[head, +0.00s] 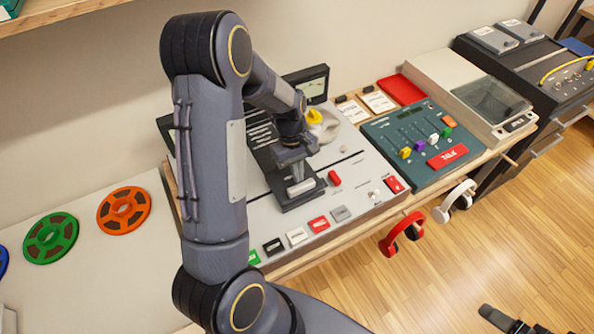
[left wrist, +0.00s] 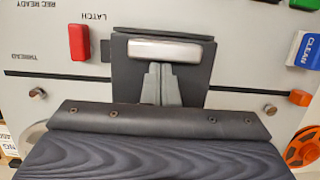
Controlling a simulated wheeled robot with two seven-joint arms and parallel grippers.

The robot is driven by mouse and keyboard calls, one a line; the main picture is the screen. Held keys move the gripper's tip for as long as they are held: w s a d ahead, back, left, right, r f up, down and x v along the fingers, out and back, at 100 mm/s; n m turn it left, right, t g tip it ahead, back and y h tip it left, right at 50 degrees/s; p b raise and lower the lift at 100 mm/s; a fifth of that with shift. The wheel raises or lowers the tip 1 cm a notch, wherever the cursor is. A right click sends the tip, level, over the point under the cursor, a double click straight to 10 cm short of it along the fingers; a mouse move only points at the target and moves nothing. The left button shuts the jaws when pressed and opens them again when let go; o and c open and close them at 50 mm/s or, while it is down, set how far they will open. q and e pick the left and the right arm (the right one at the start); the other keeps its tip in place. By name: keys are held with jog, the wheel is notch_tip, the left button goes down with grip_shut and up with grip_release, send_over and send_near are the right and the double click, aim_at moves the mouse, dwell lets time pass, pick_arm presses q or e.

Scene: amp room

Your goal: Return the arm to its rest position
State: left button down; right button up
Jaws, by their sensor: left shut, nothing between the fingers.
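My left arm rises in the middle of the head view and bends over the tape machine (head: 350,190). My left gripper (head: 297,172) is shut and empty, just over the machine's dark block with a silver bar (head: 301,187). In the left wrist view the closed fingers (left wrist: 161,84) point at the silver bar (left wrist: 165,50) on that block. Whether they touch it I cannot tell. A dark part at the bottom right edge of the head view looks like my right gripper (head: 510,320), cut off by the frame.
A mixer panel (head: 422,140) with coloured sliders stands right of the machine. Red headphones (head: 402,234) and white headphones (head: 455,201) hang at the front edge. An orange reel (head: 124,210) and a green reel (head: 51,238) lie on the left. A shelf (head: 50,14) hangs upper left.

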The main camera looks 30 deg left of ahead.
pick_arm(q)
jog(key=v, duration=0.7)
jog(key=shift+r+b, duration=0.35)
